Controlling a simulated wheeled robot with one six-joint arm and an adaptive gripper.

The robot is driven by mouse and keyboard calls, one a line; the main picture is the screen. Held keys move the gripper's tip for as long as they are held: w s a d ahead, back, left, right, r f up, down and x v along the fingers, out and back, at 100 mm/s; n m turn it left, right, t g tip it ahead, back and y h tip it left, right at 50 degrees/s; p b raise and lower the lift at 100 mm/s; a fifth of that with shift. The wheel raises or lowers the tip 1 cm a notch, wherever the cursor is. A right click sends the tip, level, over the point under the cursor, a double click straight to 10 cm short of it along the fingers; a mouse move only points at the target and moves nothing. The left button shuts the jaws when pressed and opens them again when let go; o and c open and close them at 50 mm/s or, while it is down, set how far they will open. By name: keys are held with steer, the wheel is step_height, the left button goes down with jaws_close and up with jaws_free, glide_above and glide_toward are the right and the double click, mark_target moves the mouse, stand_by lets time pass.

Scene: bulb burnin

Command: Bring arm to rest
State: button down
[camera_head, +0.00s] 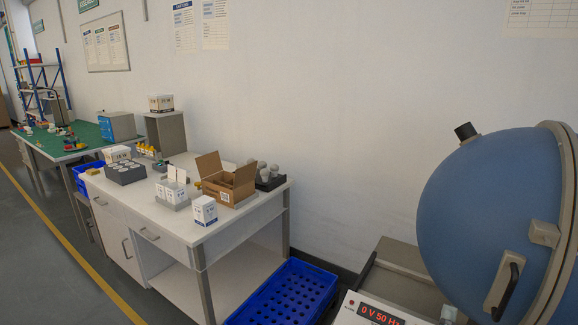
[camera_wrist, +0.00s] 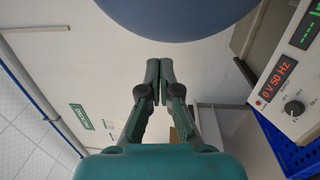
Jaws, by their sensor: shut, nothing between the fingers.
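My gripper (camera_wrist: 158,80) shows in the wrist view with its dark green fingers together and nothing between them. It hangs in free space below the blue sphere (camera_wrist: 180,15) in that picture. The head view does not show my arm or gripper. In the head view the large blue sphere (camera_head: 485,205) with a dark handle stands at the right. A power unit (camera_head: 345,311) in front of it reads "0 V 50 Hz", and its display and knob also show at the right of the wrist view (camera_wrist: 290,95).
A white workbench (camera_head: 225,238) carries an open cardboard box (camera_head: 228,180), small white boxes (camera_head: 204,210) and a grey tray (camera_head: 125,173). A blue crate (camera_head: 285,293) lies on the floor beside it. A green-topped table (camera_head: 85,133) stands farther back. The floor at left is clear.

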steer(key=s+a+f+m+y, duration=0.1)
steer(key=s+a+f+y, duration=0.3)
steer(key=s+f, duration=0.5)
steer(key=s+a+f+m+y, duration=0.1)
steer(key=s+a+f+y, duration=0.4)
steer(key=s+f, duration=0.4)
steer(key=s+a+m+y, duration=0.2)
steer(key=s+m, duration=0.7)
steer(key=s, duration=1.1)
steer(key=shift+s+a+f, duration=0.15)
steer(key=shift+a+f, duration=0.1)
steer(key=shift+f, duration=0.05)
